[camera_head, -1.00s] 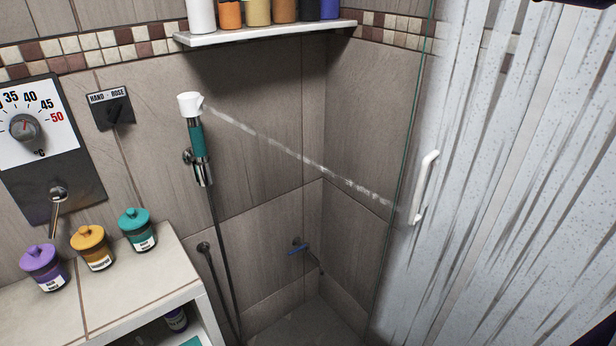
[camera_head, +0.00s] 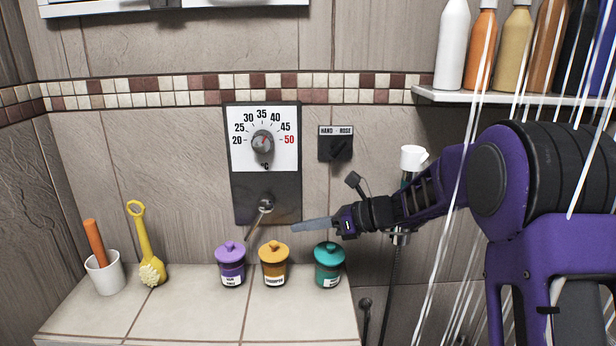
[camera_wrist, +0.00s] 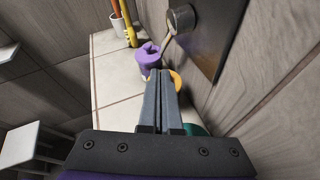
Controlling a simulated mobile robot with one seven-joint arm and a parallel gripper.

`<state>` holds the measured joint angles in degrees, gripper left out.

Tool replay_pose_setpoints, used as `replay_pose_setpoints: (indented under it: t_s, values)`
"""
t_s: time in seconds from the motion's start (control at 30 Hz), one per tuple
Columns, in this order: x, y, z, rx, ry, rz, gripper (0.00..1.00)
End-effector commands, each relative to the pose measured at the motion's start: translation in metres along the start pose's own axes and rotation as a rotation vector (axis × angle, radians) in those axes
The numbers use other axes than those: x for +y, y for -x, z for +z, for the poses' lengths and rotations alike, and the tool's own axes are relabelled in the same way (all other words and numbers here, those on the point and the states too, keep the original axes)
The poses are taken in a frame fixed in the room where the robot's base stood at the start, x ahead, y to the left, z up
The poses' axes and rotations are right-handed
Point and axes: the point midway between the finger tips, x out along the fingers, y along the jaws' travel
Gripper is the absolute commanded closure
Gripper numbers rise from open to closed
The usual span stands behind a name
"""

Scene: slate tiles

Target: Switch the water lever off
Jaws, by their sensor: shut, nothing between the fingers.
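The metal water lever (camera_head: 257,222) is on the dark lower part of the thermostat panel (camera_head: 265,195), its handle pointing down and slightly left. In the wrist view the lever (camera_wrist: 168,41) shows beyond the fingertips, close to the wall. My gripper (camera_head: 296,226) is shut and empty, pointing left, to the right of the lever and apart from it. The shut fingers also show in the wrist view (camera_wrist: 159,75). The white hand shower head (camera_head: 412,157) is behind my arm. Thin white streaks like falling water (camera_head: 443,222) cross the right side.
Purple (camera_head: 230,264), orange (camera_head: 274,264) and teal jars (camera_head: 328,266) stand on the tiled ledge (camera_head: 180,317) below the gripper. A cup (camera_head: 105,273) and a yellow brush (camera_head: 146,248) stand left. The Hand-Rose knob (camera_head: 341,148) is above my gripper. Bottles (camera_head: 452,45) line the upper-right shelf.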

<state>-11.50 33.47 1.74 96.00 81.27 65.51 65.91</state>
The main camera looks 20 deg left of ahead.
Motion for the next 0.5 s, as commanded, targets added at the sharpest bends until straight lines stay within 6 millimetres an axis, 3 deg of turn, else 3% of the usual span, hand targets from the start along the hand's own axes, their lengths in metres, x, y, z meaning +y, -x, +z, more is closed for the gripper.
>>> replay_pose_setpoints:
  t_s: [0.37,0.5]
  values:
    - [-0.001,-0.004,-0.004,-0.001,-0.011,0.004,1.0]
    - [-0.001,-0.018,-0.005,-0.001,-0.011,0.005,1.0]
